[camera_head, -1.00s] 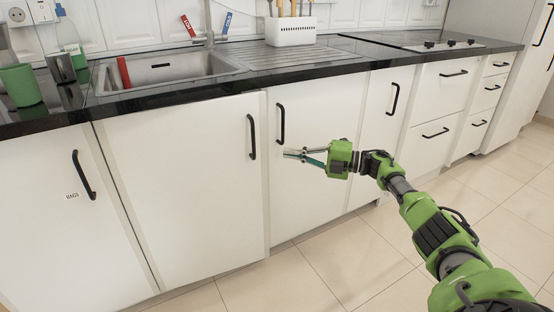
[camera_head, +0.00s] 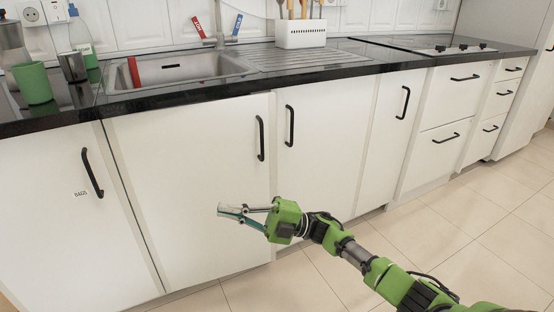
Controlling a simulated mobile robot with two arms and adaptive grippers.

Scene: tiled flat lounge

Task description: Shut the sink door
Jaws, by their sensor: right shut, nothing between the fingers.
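The sink door (camera_head: 185,165) is the white cabinet front below the sink (camera_head: 180,68), with a black vertical handle (camera_head: 260,138) near its right edge. It looks almost flush with the cabinet, perhaps standing slightly proud on its right side; a small gap is hard to judge. My right gripper (camera_head: 220,210) is shut and empty, in front of the lower right part of the door, below the handle, with fingertips pointing left. I cannot tell whether it touches the door. My left gripper is out of view.
A black worktop (camera_head: 330,67) runs above the cabinets, carrying a green cup (camera_head: 33,83), a utensil holder (camera_head: 300,34) and a hob (camera_head: 425,48). A neighbouring door (camera_head: 325,130) stands right of the sink door. The tiled floor (camera_head: 470,235) at right is clear.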

